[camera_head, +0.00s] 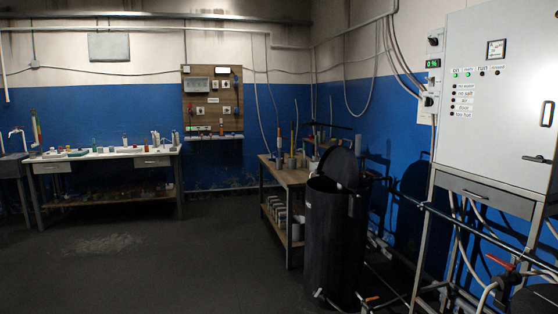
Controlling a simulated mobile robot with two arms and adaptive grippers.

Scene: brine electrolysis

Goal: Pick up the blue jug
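I cannot make out a blue jug with certainty in the head view. Small bottles and containers stand on the white-topped bench (105,155) at the back left, but they are too small and dark to tell apart. More vessels stand on the wooden table (284,175) near the back corner, partly hidden by the black barrel. Neither of my grippers is in view.
A tall black barrel (334,240) with its round lid (339,166) tilted up stands right of centre. A grey control cabinet (497,110) on a frame with pipes fills the right. A pegboard (212,102) hangs on the back wall. The left and middle floor (150,265) is clear.

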